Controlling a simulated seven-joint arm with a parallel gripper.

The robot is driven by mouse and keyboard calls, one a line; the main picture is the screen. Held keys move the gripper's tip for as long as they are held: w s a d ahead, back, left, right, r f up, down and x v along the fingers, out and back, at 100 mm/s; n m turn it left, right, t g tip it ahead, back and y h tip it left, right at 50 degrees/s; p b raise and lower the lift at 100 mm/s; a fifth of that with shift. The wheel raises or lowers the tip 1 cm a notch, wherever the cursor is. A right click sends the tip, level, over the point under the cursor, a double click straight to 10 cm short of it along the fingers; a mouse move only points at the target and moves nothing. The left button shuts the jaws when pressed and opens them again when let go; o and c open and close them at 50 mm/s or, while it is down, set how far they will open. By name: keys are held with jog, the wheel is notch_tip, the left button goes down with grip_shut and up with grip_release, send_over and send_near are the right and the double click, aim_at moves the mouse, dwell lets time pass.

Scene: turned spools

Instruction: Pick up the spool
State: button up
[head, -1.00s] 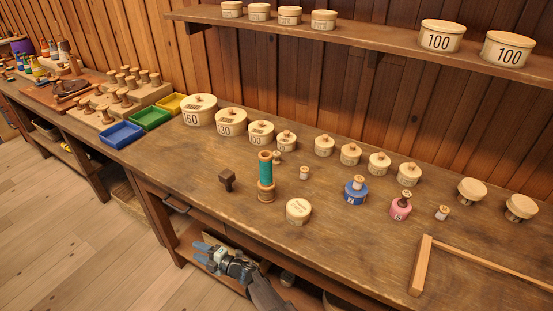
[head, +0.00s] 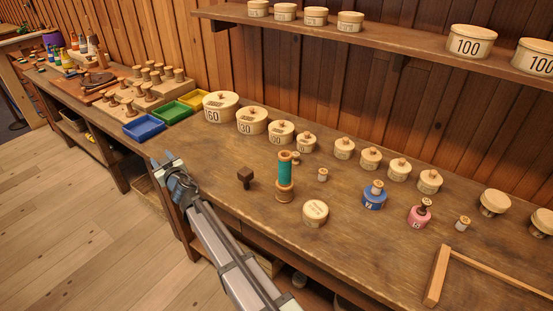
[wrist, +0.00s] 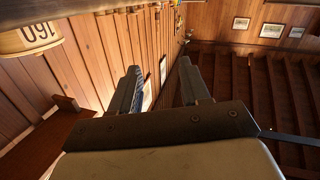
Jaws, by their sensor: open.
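A tall spool wound with teal thread (head: 285,172) stands upright on the bench on a wider turned wooden base or second spool; I cannot tell which. Smaller pale spools (head: 322,175) stand nearby, and others sit on a blue pot (head: 374,199) and a pink pot (head: 419,218). My gripper (head: 167,161) is at the bench's front edge, well left of the teal spool and apart from it. In the wrist view my gripper (wrist: 158,68) has its two fingers spread with nothing between them. No spool shows in the wrist view.
A dark wooden knob-like piece (head: 245,178) and a round lidded box (head: 315,213) stand beside the teal spool. Numbered boxes (head: 221,107) line the back. Blue, green and yellow trays (head: 144,127) lie left. A wooden frame (head: 437,275) lies right.

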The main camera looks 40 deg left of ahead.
jog(key=w+d+r+m+t+h, duration=0.1)
jog(key=w+m, duration=0.2)
jog(key=w, duration=0.1)
jog(key=w+d+r+m+t+h, duration=0.1)
jog(key=w+m+t+h, duration=0.1)
jog(key=w, duration=0.3)
jog(key=w+d+r+m+t+h, duration=0.1)
jog(key=w+d+m, duration=0.1)
jog(key=w+m, duration=0.2)
jog(key=shift+w+d+h, duration=0.1)
jog(key=shift+w+h, duration=0.2)
jog(key=shift+w, duration=0.4)
jog(key=w+d+r+m+h, duration=0.2)
jog(key=w+d+m+h, duration=0.3)
jog(key=w+d+m, duration=0.4)
notch_tip(320, 180, up, 5)
jog(key=m+g+h, duration=0.7)
jog(key=m+g, duration=0.2)
jog(key=m, duration=0.4)
send_over(296, 154)
notch_tip(296, 154, down, 13)
jog(key=shift+a+r, duration=0.1)
jog(key=shift+r, duration=0.1)
jog(key=shift+c, duration=0.4)
jog(key=c, duration=0.7)
